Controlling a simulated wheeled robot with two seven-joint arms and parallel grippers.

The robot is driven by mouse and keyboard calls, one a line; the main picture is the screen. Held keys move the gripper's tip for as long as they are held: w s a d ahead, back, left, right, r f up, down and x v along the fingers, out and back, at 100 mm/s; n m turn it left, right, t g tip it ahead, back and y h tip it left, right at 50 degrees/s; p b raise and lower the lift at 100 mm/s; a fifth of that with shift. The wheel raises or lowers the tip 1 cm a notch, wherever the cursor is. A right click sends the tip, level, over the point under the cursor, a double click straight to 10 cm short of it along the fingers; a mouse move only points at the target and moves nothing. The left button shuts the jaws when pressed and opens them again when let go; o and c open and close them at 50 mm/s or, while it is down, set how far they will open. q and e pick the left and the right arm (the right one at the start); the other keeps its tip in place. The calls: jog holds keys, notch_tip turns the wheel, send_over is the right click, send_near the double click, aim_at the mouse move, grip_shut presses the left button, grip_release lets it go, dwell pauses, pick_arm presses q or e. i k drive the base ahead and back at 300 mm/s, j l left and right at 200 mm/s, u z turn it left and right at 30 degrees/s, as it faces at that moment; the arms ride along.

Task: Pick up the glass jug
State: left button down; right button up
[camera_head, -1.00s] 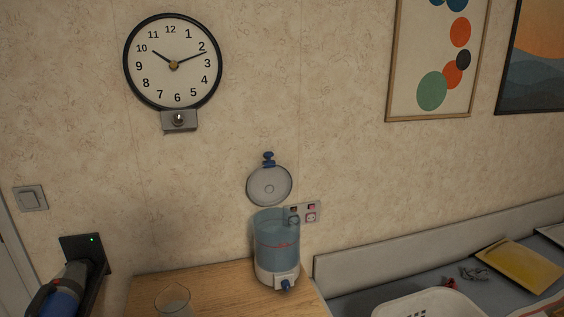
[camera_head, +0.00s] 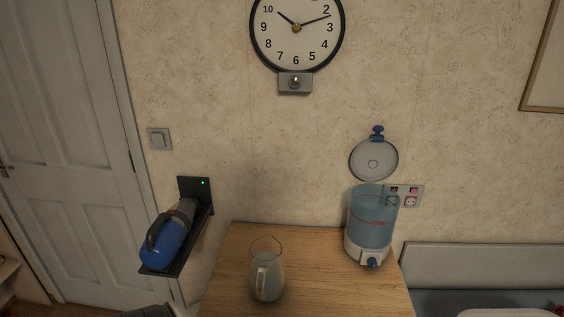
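The glass jug (camera_head: 272,282) stands upright on the wooden table (camera_head: 325,285), left of the water dispenser. It is clear glass with a wide open rim, and its handle faces toward me. Its lower part looks pale, but I cannot tell whether it holds liquid. Neither of my grippers shows clearly in the head view. A grey part at the bottom left edge may be mine, but too little of it shows to tell.
A blue-tinted water dispenser (camera_head: 372,222) with a blue tap stands at the table's back right. A blue handheld vacuum (camera_head: 168,243) sits on a black wall bracket (camera_head: 196,190) left of the table. A bench with a white basket (camera_head: 505,313) is at right.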

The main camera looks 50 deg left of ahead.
aim_at(267, 278)
jog(key=u, duration=1.8)
